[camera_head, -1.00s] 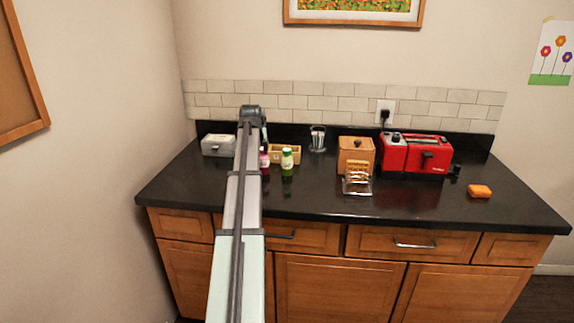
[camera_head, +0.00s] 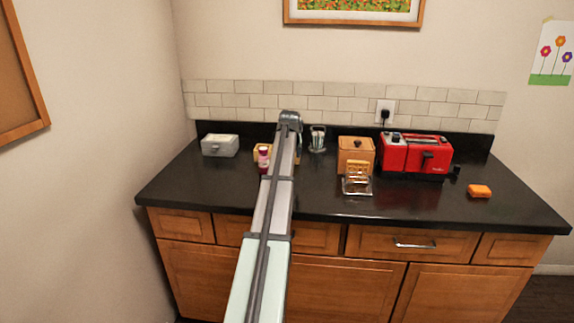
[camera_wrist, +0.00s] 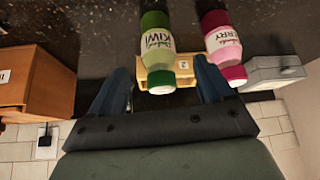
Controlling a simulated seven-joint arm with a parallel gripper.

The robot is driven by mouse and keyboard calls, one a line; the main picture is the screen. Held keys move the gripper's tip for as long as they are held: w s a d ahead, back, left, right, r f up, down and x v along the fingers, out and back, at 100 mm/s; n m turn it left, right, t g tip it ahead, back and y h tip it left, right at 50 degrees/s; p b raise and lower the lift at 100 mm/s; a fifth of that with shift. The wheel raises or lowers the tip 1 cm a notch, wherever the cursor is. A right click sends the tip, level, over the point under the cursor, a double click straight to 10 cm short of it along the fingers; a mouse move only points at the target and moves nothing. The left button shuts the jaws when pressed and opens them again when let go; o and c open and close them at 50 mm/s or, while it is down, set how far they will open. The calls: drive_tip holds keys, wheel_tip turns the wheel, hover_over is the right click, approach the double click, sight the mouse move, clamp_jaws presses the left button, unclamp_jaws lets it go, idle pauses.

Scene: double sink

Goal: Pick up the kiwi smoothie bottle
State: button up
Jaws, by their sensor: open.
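The kiwi smoothie bottle (camera_wrist: 158,42), with a green body, a white KIWI label and a green cap, shows at the top middle of the wrist view. That view is upside down. My gripper (camera_wrist: 160,68) is open and empty, with one dark blue finger to each side of the bottle's cap end in the picture. I cannot tell how far the bottle reaches between the fingers. In the head view my arm hides the kiwi bottle and the fingers.
A pink berry bottle (camera_head: 263,158) stands close beside the kiwi bottle; it also shows in the wrist view (camera_wrist: 222,42). A small wooden box (camera_wrist: 184,66) is behind them. A grey box (camera_head: 220,145), a wooden canister (camera_head: 356,155) and a red toaster (camera_head: 400,153) stand farther apart.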

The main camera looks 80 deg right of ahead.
drive_tip(key=shift+d+x, duration=0.25)
drive_tip(key=shift+x, duration=3)
drive_tip(key=shift+r, duration=0.15)
drive_tip(key=shift+c, duration=0.2)
drive_tip(key=c, duration=1.2)
